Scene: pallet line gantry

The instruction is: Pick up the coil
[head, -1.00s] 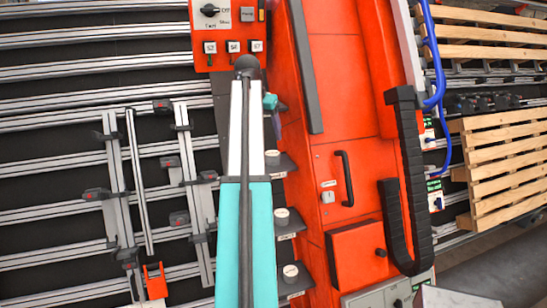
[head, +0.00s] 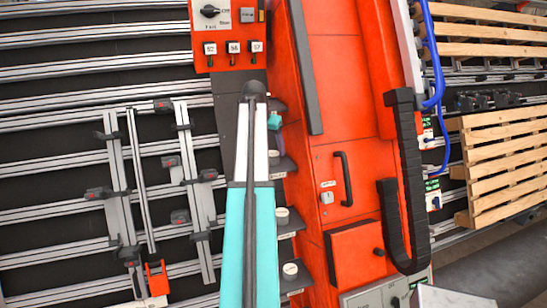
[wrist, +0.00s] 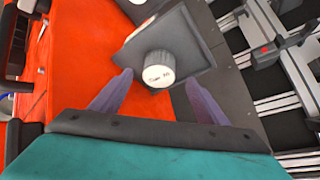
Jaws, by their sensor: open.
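A round whitish spool with a printed label on its top (wrist: 159,70), which looks like the coil, stands on a small grey shelf plate (wrist: 185,40) in the wrist view. The label is too small to read surely. My gripper (wrist: 158,79) is open, its two purple fingers on either side of the spool's near part, with gaps on both sides. I cannot tell how far above it they are. In the head view my gripper (head: 275,128) shows partly beside the arm, above the upper shelf; the arm hides much there.
More shelves below hold white-topped spools (head: 281,213) (head: 290,268). An orange cabinet (head: 345,110) with a black handle stands right of the shelves. A switch panel (head: 230,35) is above. Metal rails (head: 70,145) fill the left; wooden pallets (head: 505,165) stand far right.

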